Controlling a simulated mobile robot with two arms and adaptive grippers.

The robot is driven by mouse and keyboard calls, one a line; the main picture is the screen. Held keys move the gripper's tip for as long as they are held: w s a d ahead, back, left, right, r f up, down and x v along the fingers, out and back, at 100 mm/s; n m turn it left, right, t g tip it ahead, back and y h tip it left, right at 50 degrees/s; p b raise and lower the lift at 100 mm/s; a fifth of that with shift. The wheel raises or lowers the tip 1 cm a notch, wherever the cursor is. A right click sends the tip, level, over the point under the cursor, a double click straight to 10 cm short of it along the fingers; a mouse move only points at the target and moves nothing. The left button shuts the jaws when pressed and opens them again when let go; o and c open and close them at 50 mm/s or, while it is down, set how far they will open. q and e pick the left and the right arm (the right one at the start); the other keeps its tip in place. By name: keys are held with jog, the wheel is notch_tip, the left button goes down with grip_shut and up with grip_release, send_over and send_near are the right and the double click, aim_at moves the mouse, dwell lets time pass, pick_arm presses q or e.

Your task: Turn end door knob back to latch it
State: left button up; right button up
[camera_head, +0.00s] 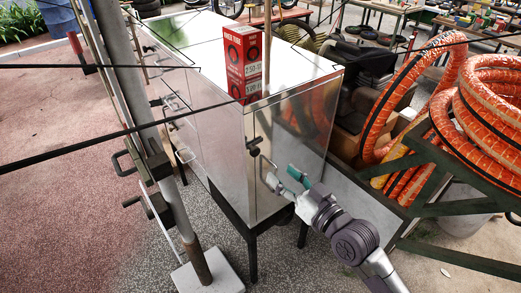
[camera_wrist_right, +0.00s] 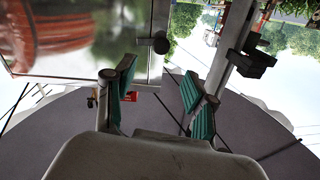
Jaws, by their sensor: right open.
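The shiny metal cabinet (camera_head: 225,120) stands in the middle of the head view, its end door (camera_head: 292,135) facing right and toward me. My right gripper (camera_head: 283,178) is in front of the door, low and to the right of the knob. Its green-padded fingers are spread and empty. In the right wrist view the open fingers (camera_wrist_right: 158,85) are below a dark round knob (camera_wrist_right: 160,45), apart from it. My left gripper is not in view.
A red box (camera_head: 243,62) stands on the cabinet top. Orange hoses (camera_head: 480,110) lie coiled on a green frame (camera_head: 440,205) at right. A grey post (camera_head: 128,95) with latches rises at left, its base block (camera_head: 205,275) on the ground. Open floor lies at left.

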aim_at(257, 152)
jog(key=p+x, duration=0.1)
jog(key=x, duration=1)
jog(key=shift+a, duration=0.15)
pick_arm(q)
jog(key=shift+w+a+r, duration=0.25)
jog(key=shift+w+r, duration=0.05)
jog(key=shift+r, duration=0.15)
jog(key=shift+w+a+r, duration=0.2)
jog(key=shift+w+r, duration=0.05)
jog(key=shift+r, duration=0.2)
pick_arm(e)
grip_shut()
jog(key=shift+m+p, duration=0.3)
jog(key=shift+m, duration=0.2)
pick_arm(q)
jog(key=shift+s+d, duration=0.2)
pick_arm(e)
grip_release()
